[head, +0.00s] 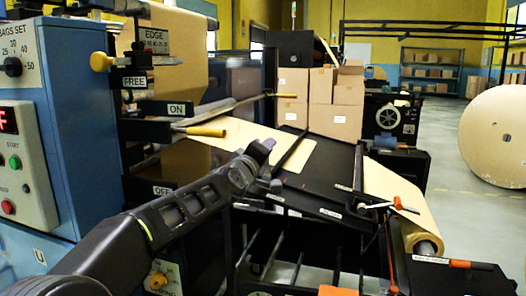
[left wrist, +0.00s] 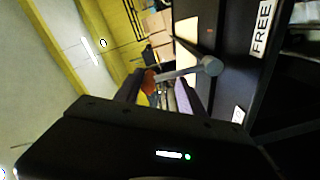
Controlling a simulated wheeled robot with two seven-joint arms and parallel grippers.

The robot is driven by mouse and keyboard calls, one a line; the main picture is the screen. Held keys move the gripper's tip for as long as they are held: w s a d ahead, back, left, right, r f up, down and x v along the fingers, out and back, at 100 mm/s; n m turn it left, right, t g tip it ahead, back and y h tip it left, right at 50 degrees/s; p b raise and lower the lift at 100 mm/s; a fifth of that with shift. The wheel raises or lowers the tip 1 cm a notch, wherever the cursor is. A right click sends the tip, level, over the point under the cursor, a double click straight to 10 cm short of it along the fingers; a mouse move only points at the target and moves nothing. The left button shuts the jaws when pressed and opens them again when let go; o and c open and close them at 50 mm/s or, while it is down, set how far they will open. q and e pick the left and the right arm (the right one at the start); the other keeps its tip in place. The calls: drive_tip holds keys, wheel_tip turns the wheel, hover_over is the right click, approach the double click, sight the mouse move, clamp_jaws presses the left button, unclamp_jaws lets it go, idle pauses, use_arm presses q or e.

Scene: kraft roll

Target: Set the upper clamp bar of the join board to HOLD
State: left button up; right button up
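The join board (head: 335,160) is the dark sloping bed right of the middle in the head view, with brown paper on it. A dark bar (head: 292,148) crosses its far part and looks like the upper clamp bar; its lever and setting cannot be read. My left gripper (head: 268,166) is just in front of the board's left edge. In the left wrist view its fingers (left wrist: 165,92) are apart. A grey rod with a round end (left wrist: 207,66) and an orange piece (left wrist: 150,82) show beyond or between them; contact cannot be told. My right gripper is not in view.
The blue machine (head: 95,120) with FREE, ON and OFF labels and yellow handles stands left of the board. A paper roll (head: 400,205) and orange-tipped levers (head: 405,206) are at its right. Cartons (head: 320,100) stand behind; a large roll (head: 495,135) is far right.

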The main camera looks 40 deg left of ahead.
use_arm(q)
drive_tip(key=shift+o, duration=0.8)
drive_tip(key=shift+r, duration=0.25)
drive_tip(key=shift+s, duration=0.15)
drive_tip(key=shift+s+d+r, duration=0.1)
drive_tip(key=shift+s, duration=0.25)
drive_tip(key=p+v, duration=0.1)
drive_tip(key=v, duration=0.6)
drive_tip(key=shift+f, duration=0.2)
